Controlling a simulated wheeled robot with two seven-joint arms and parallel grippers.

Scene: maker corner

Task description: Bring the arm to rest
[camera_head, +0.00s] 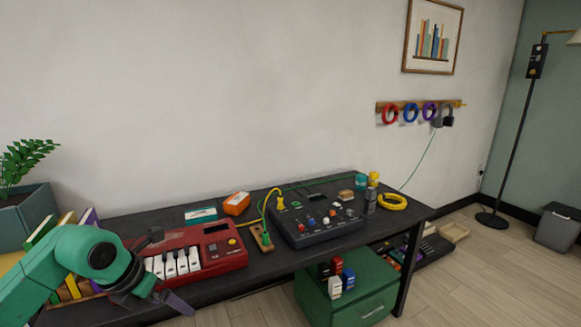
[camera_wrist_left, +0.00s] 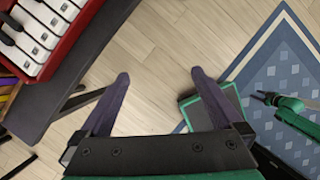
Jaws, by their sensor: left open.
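My green left arm (camera_head: 65,265) comes in from the left in the head view, in front of the dark table. My left gripper (camera_head: 168,272) is at its end, beside the front of the red keyboard (camera_head: 213,240). A green arm part of mine with a small dark end (camera_wrist_left: 268,98) shows at the right of that view, over the blue rug. It is too small to read its jaws.
The table (camera_head: 405,213) carries a dark mixer (camera_head: 318,232), a yellow ring (camera_head: 392,202) and small boxes. A green cabinet (camera_head: 372,280) stands underneath. A potted plant (camera_head: 25,205) is at the left. The red keyboard and table edge lie upper left in the wrist view; open floor is beyond.

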